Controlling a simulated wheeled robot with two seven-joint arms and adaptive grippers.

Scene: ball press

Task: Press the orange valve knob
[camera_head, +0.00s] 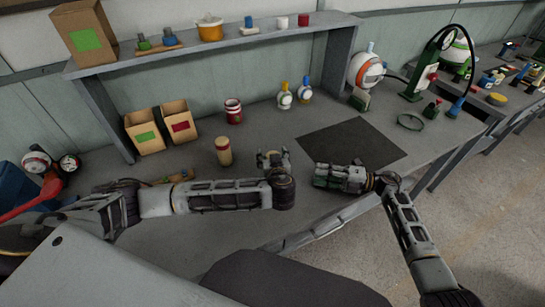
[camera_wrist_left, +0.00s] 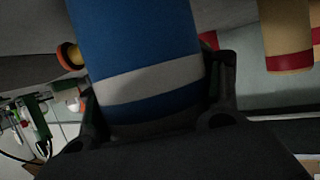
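In the left wrist view a blue cylinder (camera_wrist_left: 135,40) with a pale band fills the space between the fingers of my left gripper (camera_wrist_left: 150,110). The fingers press close on both its sides. A small yellow-orange knob-like part (camera_wrist_left: 70,55) shows beside it; I cannot tell whether it is attached. In the head view my left gripper (camera_head: 272,158) is above the front middle of the table, and the blue cylinder is hidden there. My right gripper (camera_head: 322,176) points left over the table, a short way right of the left one; its finger opening is unclear.
A tan cylinder (camera_head: 223,152) stands left of my left gripper, with a red-white can (camera_head: 233,112) behind. Two small bottles, one yellow-capped (camera_head: 285,98), stand behind. A dark mat (camera_head: 365,142) and an orange-white ball (camera_head: 365,70) are to the right. Boxes (camera_head: 146,130) stand left.

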